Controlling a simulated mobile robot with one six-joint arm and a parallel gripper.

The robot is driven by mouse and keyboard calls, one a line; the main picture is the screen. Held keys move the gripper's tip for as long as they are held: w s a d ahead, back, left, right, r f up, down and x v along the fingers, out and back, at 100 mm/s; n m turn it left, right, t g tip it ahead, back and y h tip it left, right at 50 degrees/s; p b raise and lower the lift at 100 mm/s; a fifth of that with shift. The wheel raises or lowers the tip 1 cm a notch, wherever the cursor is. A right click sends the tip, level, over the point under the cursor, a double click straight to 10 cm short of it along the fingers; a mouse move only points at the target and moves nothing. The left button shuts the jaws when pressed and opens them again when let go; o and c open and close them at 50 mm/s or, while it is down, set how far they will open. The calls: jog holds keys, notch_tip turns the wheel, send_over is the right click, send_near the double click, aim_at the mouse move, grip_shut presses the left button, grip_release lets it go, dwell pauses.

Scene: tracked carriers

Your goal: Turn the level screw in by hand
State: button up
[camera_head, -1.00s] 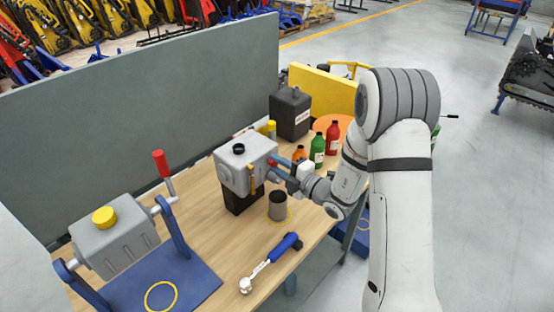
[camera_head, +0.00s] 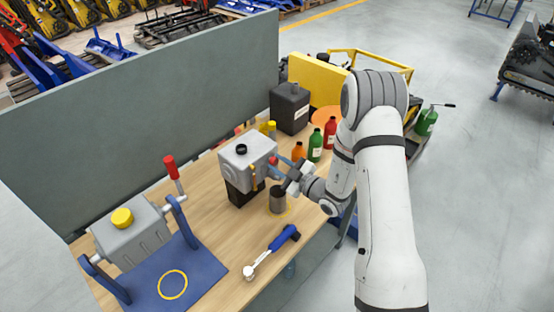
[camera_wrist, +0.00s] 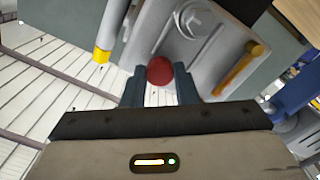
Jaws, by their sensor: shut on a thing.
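The red level screw (camera_wrist: 160,70) sits between my gripper's two dark fingers in the wrist view, at the face of a grey housing (camera_wrist: 207,52). My gripper (camera_wrist: 160,88) is shut on the screw's round red head. In the head view the grey housing (camera_head: 240,160) stands on a black block, and my gripper (camera_head: 283,166) reaches its right side from the right. The red screw head (camera_head: 273,161) shows just beyond the fingers. The screw's shank and thread are hidden, so I cannot tell how deep it sits.
A grey cup (camera_head: 278,200) stands close below my gripper. A blue-handled wrench (camera_head: 271,252) lies at the bench's front. Orange, green and red bottles (camera_head: 315,146) and a black canister (camera_head: 290,108) stand behind. A grey gearbox (camera_head: 134,238) on a blue stand is at left.

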jog(key=o, duration=0.8)
